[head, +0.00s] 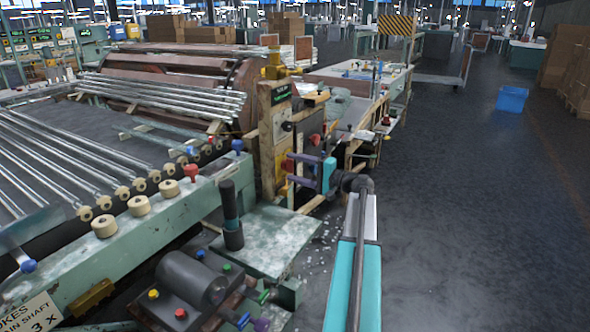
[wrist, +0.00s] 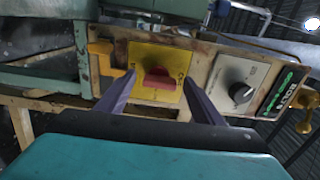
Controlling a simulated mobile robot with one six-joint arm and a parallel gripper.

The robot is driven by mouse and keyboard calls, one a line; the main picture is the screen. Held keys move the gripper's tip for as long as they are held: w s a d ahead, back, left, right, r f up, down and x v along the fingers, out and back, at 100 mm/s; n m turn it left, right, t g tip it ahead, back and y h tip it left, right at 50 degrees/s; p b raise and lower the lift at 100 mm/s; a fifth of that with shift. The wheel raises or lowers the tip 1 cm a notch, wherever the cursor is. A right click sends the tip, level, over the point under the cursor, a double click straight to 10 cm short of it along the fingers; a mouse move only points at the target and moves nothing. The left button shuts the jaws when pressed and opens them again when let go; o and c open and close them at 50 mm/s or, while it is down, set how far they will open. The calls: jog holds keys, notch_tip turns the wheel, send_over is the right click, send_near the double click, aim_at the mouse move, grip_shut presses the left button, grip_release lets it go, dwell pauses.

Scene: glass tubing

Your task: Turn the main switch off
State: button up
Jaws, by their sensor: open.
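The main switch is a red handle (wrist: 160,78) on a yellow plate (wrist: 157,56), fixed to a worn cream panel. In the wrist view the handle lies roughly along the panel's long side. In the head view the red handle (head: 287,165) is partly hidden by my gripper. My gripper (head: 291,170) is open, with its two purple-blue fingers pointing at the panel. In the wrist view my gripper (wrist: 158,78) has one finger on each side of the handle. A gap shows between each finger and the handle; I cannot tell whether the tips reach its depth.
On the same panel are a black knob (wrist: 240,93) on a grey plate and a green-lettered display (wrist: 284,90). A yellow lever (wrist: 106,58) sits beside the switch plate. A green machine with glass tubes (head: 165,95) stands left.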

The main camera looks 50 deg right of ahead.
jog(key=v, duration=1.3)
jog(key=shift+s+p, duration=0.35)
jog(key=shift+s, duration=0.05)
